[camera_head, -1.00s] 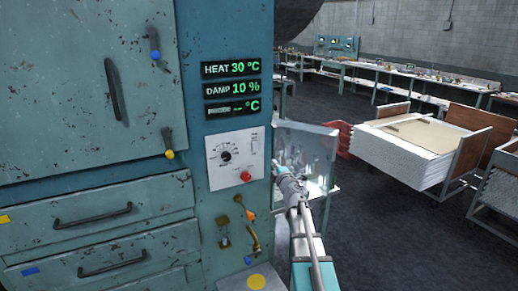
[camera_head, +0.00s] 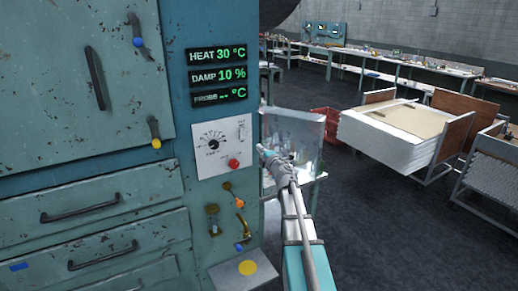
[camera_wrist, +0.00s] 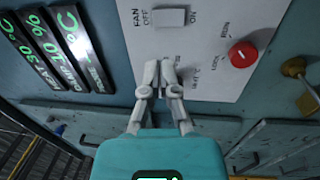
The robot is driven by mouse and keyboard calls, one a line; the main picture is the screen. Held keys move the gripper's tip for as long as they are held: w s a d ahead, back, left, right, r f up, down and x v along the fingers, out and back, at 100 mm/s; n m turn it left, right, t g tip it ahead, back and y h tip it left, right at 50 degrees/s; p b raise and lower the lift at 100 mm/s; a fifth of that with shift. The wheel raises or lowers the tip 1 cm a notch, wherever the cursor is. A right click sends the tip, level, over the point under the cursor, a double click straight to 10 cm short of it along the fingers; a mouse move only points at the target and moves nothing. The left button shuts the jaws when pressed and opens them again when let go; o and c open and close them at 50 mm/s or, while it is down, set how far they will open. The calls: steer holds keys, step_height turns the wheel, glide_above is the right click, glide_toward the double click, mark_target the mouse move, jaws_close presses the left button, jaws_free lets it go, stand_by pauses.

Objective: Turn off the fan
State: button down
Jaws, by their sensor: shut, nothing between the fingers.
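The fan switch (camera_wrist: 170,17) is a grey rocker on the white control panel, between the words OFF and ON. I cannot tell which way it is pressed. It also shows in the head view (camera_head: 241,129) at the panel's upper right. My gripper (camera_wrist: 161,65) is shut and empty. Its fingertips point toward the panel, below the switch in the wrist view, and appear apart from it. In the head view my gripper (camera_head: 262,150) is at the right edge of the cabinet, right of and lower than the switch.
A dial (camera_head: 213,144) sits left of the switch. Brass valves (camera_head: 240,222) are below. A glass-sided container (camera_head: 305,135) stands behind my arm.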

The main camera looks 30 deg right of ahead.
steer(key=w, duration=0.4)
steer(key=w+r+p, duration=0.1)
steer(key=w, duration=0.7)
steer(key=shift+w+a+r, duration=0.15)
steer(key=shift+a+r, duration=0.05)
steer(key=shift+r, duration=0.05)
steer(key=shift+w+r+p, duration=0.15)
steer(key=shift+w+p, duration=0.2)
steer(key=shift+s, duration=0.3)
steer(key=shift+s, duration=0.25)
steer(key=p, duration=0.2)
glide_toward(244, 131)
steer(key=s+r, duration=0.2)
steer(key=s, duration=0.3)
steer(key=shift+s+d+r, duration=0.2)
steer(key=shift+s+r, duration=0.15)
steer(key=shift+s, duration=0.05)
steer(key=shift+a, duration=0.1)
